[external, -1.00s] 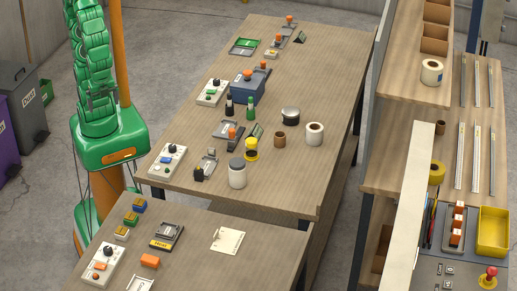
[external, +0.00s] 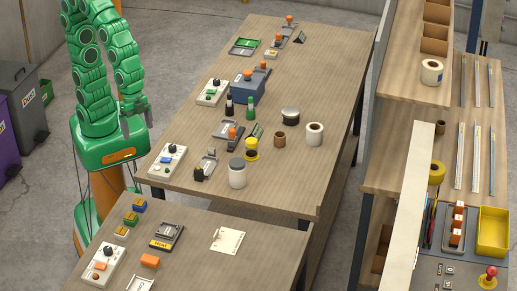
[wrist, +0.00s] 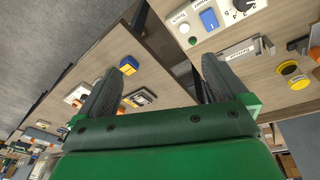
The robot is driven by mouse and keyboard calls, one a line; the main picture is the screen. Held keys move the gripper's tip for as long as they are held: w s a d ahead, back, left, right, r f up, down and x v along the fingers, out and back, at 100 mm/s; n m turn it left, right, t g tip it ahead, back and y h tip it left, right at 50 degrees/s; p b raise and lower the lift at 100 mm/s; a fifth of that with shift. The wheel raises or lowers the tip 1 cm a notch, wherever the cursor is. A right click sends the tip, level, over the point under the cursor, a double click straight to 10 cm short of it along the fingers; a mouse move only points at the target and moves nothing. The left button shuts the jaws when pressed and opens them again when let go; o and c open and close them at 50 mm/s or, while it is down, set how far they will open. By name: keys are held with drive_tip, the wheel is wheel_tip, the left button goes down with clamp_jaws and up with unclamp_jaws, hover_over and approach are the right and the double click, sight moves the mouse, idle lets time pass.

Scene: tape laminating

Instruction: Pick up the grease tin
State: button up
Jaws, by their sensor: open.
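A low round tin (external: 290,116) with a dark body and pale lid stands upright on the long wooden table, right of its middle. It looks like the grease tin, but no label is readable. I cannot make it out in the wrist view. My gripper (external: 138,124) is at the table's left side, beside my green column and far from the tin. In the wrist view my gripper (wrist: 162,66) has its two dark fingers wide apart with nothing between them.
A brown cup (external: 280,140), a white roll (external: 314,134) and a grey-lidded jar (external: 237,174) stand near the tin. Bottles (external: 250,107), a blue-grey box (external: 247,89) and a switch box (external: 168,160) lie between it and my gripper. The table's right side is mostly clear.

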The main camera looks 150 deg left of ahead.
drive_tip(key=w+a+f+n+t+y, duration=0.25)
drive_tip(key=w+a, duration=0.55)
drive_tip(key=a, duration=0.5)
drive_tip(key=n+g+y, duration=0.3)
drive_tip(key=n+y, duration=0.7)
hover_over(284, 112)
drive_tip(key=d, duration=0.3)
wheel_tip(284, 112, down, 6)
drive_tip(key=shift+m+t, duration=0.25)
drive_tip(key=shift+s+f, duration=0.2)
drive_tip(key=shift+f, duration=1.5)
drive_tip(key=shift+s+f, duration=0.2)
drive_tip(key=shift+f, duration=1.45)
drive_tip(key=shift+x, duration=2.6)
drive_tip(key=shift+r, duration=0.1)
drive_tip(key=c, duration=1.1)
